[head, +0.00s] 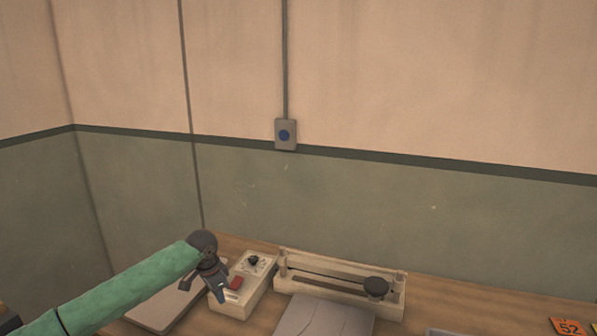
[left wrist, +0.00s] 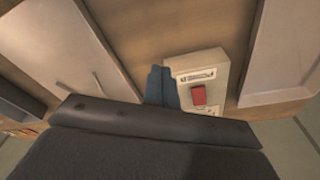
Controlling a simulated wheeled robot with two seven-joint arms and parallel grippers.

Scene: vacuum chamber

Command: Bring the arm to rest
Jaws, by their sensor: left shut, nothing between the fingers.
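My left arm, in a green sleeve, reaches in from the left in the head view. Its gripper (head: 221,296) points down at the left front end of a cream control box (head: 252,292). In the left wrist view my left gripper (left wrist: 161,74) has its blue-grey fingers together with nothing between them. The control box (left wrist: 222,67) lies just right of the fingertips there, with its red switch (left wrist: 199,95) facing up. I cannot tell whether the fingers touch the box. My right gripper is not in view.
A long cream device (head: 338,293) with a dark knob stands right of the box. A flat grey panel (head: 322,318) lies before it, and another pale panel (head: 160,308) lies under my arm. An orange card (head: 569,327) marked 52 is far right.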

